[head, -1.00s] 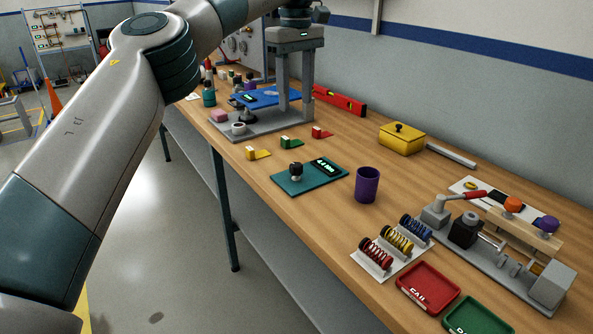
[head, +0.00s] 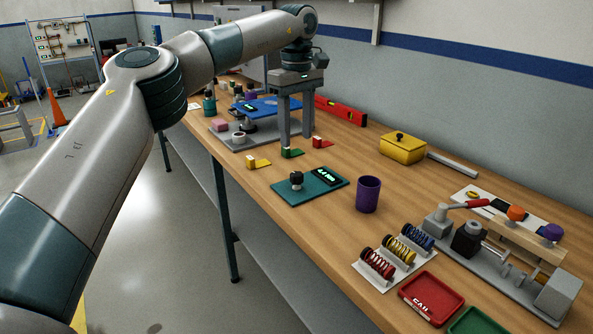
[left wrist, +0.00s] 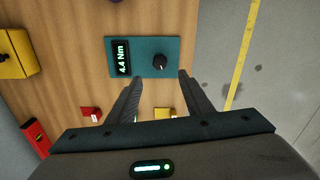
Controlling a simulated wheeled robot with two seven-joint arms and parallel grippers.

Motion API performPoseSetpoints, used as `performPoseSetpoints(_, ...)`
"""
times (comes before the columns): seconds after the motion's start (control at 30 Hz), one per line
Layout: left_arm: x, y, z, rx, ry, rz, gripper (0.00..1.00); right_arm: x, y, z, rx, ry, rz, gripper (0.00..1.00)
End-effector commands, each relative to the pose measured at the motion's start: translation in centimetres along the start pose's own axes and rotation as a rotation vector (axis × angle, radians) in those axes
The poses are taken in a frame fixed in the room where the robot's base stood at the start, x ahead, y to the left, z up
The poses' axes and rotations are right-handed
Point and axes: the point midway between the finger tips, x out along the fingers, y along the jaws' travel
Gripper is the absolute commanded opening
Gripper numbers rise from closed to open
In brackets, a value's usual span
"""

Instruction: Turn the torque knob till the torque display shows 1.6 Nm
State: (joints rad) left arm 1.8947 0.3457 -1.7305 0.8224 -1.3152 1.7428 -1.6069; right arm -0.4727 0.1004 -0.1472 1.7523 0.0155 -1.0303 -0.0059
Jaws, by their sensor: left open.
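A teal panel (head: 318,190) lies on the bench and carries a dark torque knob (head: 296,180) and a torque display (head: 325,175). In the left wrist view the panel (left wrist: 150,72) shows the display (left wrist: 121,57) reading 4.4 Nm and the knob (left wrist: 160,60) beside it. My left gripper (head: 296,140) points down, open and empty, above and behind the panel. In the left wrist view its fingertips (left wrist: 158,77) are spread near the knob's side of the panel, apart from the knob. My right gripper is not in view.
A purple cup (head: 368,194) stands right of the panel. Yellow, green and red blocks (head: 292,152) lie behind it. A spring rack (head: 397,252), red tray (head: 431,297) and lever fixture (head: 505,255) are at front right. A yellow box (head: 402,149) is near the wall.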

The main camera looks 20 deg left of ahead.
Motion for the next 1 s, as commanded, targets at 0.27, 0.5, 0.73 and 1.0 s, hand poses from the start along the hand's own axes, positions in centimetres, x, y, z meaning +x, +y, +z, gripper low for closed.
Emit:
performPoseSetpoints(0.27, 5.2, -0.1, 0.0, 0.0, -0.002, -0.002, 0.46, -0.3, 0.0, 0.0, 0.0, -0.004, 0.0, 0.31)
performPoseSetpoints(0.5, 8.8, -0.1, 0.0, 0.0, -0.001, -0.001, 0.46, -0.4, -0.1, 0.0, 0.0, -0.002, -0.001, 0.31)
performPoseSetpoints(0.73, 10.4, 0.0, 0.0, -0.001, -0.001, 0.001, 0.46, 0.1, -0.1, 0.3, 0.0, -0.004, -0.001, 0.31)
performPoseSetpoints(1.0, 10.6, 0.0, 0.0, -0.001, -0.001, 0.001, 0.46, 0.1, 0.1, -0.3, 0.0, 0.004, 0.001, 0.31)
